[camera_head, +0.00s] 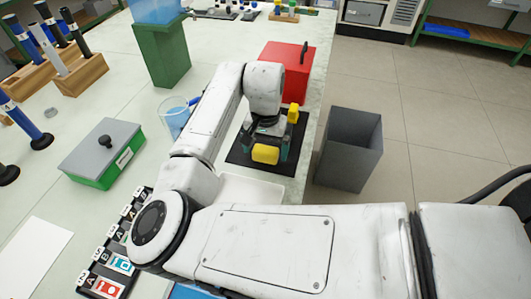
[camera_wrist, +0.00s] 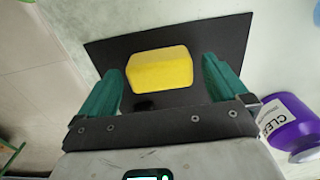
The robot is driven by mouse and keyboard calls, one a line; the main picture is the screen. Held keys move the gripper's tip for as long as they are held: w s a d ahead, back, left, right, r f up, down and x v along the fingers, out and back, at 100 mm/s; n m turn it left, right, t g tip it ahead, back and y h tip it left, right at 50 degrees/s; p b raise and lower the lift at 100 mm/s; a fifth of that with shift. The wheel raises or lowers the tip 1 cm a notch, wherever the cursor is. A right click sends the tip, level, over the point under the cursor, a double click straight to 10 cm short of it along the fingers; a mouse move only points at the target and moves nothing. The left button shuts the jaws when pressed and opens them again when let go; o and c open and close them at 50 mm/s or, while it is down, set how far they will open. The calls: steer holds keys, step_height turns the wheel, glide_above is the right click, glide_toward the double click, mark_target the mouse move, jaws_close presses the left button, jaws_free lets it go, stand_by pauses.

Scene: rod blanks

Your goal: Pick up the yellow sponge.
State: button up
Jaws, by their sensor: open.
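The yellow sponge (camera_head: 265,154) lies on a black mat (camera_head: 236,155) near the bench's right edge. In the wrist view the sponge (camera_wrist: 160,69) sits between and slightly beyond the green fingertips, on the dark mat (camera_wrist: 115,51). My gripper (camera_head: 269,153) points down over the mat. In the wrist view my gripper (camera_wrist: 163,80) is open, with one finger on each side of the sponge and a gap to each. I cannot tell the exact height of the fingertips above the mat.
A second yellow object (camera_head: 293,114) stands just behind my gripper. A red box (camera_head: 287,68) is beyond the mat, and a clear beaker (camera_head: 173,117) is to the left. A grey bin (camera_head: 349,148) stands right of the bench. A purple bottle (camera_wrist: 292,122) is at right in the wrist view.

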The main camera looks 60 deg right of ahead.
steer(key=shift+f, duration=0.5)
steer(key=c, duration=1)
steer(key=shift+o, duration=0.2)
steer(key=shift+r, duration=0.1)
steer(key=shift+r, duration=0.6)
steer(key=s+a+r, duration=0.2)
steer(key=s+r, duration=0.9)
steer(key=s, duration=0.2)
steer(key=shift+s+a+r+p, duration=0.2)
steer(key=shift+s+r+p, duration=0.1)
steer(key=shift+s+p, duration=0.1)
